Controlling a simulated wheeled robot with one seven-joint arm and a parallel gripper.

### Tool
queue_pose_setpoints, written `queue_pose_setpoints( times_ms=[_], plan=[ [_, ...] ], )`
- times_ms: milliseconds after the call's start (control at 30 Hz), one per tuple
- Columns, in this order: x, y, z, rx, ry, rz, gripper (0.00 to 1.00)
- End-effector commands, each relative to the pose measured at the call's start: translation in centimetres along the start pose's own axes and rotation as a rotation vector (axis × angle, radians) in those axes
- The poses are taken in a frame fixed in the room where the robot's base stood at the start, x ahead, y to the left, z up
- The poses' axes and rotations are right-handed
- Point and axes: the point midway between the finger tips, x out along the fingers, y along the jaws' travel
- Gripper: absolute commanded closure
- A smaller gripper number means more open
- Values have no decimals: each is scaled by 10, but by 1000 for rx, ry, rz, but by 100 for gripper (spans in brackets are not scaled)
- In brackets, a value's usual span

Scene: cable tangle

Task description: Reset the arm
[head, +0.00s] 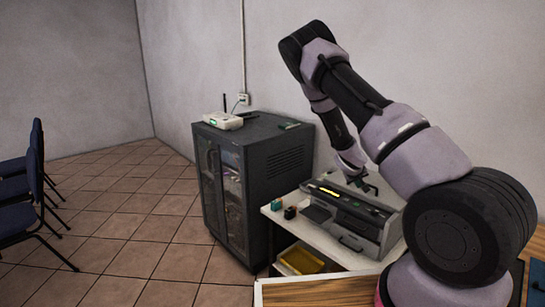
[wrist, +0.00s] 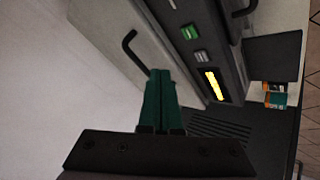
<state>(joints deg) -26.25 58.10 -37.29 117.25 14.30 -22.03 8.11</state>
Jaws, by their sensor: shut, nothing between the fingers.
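My arm reaches across the right of the head view, bent down toward a white table. My gripper (wrist: 159,78) is shut and empty in the wrist view, its two green fingers pressed together. It is above a grey case-like device (head: 345,217) on the table. The device has a lit yellow display (wrist: 213,85), a green button (wrist: 189,32) and a black handle (wrist: 135,52), which lies just beyond the fingertips in the picture. I cannot tell whether the fingers touch it. In the head view the gripper (head: 368,190) is small and dark.
A dark cabinet (head: 280,160) with a white router (head: 223,121) on top stands left of the table (head: 290,231). Small green and dark items (head: 282,203) lie at the table's left edge. A yellow bin (head: 302,260) sits below. Blue chairs (head: 35,165) are far left; tiled floor between is clear.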

Motion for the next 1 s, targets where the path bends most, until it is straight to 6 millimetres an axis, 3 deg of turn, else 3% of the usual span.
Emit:
queue_pose_setpoints(
  times_ms=[267, 600, 800, 1000],
  plan=[
    [-93, 15, -33, 268, -83, -142, 100],
    [-238, 39, -57, 487, -147, -358, 100],
    [-330, 56, -55, 554, -153, -476, 100],
    [-420, 72, -36, 581, -140, -567, 100]
  ],
)
